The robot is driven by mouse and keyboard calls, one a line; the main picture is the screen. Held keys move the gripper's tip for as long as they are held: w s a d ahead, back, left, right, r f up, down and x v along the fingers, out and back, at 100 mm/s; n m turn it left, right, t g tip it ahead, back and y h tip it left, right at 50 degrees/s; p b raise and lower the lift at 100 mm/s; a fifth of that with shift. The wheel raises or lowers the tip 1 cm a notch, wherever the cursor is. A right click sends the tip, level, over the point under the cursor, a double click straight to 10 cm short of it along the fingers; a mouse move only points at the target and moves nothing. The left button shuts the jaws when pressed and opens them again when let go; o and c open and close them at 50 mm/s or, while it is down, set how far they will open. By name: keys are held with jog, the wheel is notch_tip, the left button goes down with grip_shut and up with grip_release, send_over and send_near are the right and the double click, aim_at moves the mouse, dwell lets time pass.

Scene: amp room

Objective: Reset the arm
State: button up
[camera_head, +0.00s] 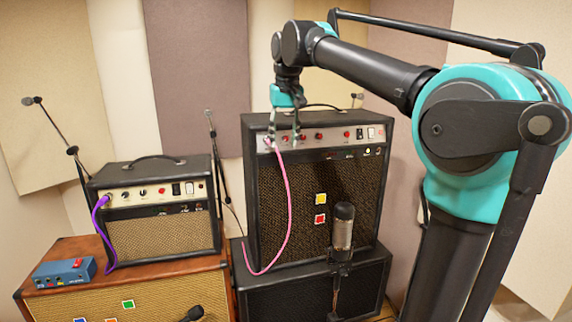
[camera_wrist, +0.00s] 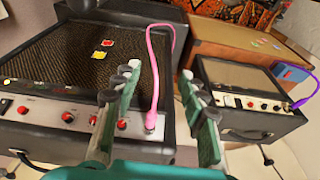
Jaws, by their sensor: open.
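My arm (camera_head: 375,75) reaches across the upper right of the head view, bent down at the wrist. My gripper (camera_head: 286,138) hangs at the control panel of the tall black amp (camera_head: 265,200). In the wrist view my gripper (camera_wrist: 160,74) is open, its two green fingers apart with nothing held. A pink cable (camera_wrist: 160,65) has its plug at the amp's panel, seen between the fingers. In the head view the pink cable (camera_head: 288,200) hangs down the amp's front. Whether a finger touches the plug or panel is unclear.
A smaller amp (camera_head: 160,235) with a purple cable (camera_head: 102,225) stands left on a brown cabinet (camera_head: 180,292), beside a blue pedal box (camera_head: 64,272). A microphone (camera_head: 342,230) stands before the tall amp. Thin microphone stands (camera_head: 213,140) rise behind. Padded walls (camera_head: 195,70) close the back.

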jog(key=s+d+f+m, duration=0.1)
jog(key=s+d+f, duration=0.35)
jog(key=f, duration=0.55)
jog(key=s+d+f+t, duration=0.1)
jog(key=s+d+f, duration=0.2)
jog(key=d+f, duration=0.5)
jog(key=s+d+f+m, duration=0.1)
jog(key=s+d+f, duration=0.25)
jog(key=f, duration=0.95)
jog(key=s+d+f, duration=0.3)
jog(key=s+f, duration=0.7)
jog(key=shift+s+d+m+t+h, duration=0.25)
jog(key=shift+d+m+t+h, duration=0.05)
jog(key=shift+d, duration=0.05)
jog(key=shift+r, duration=0.1)
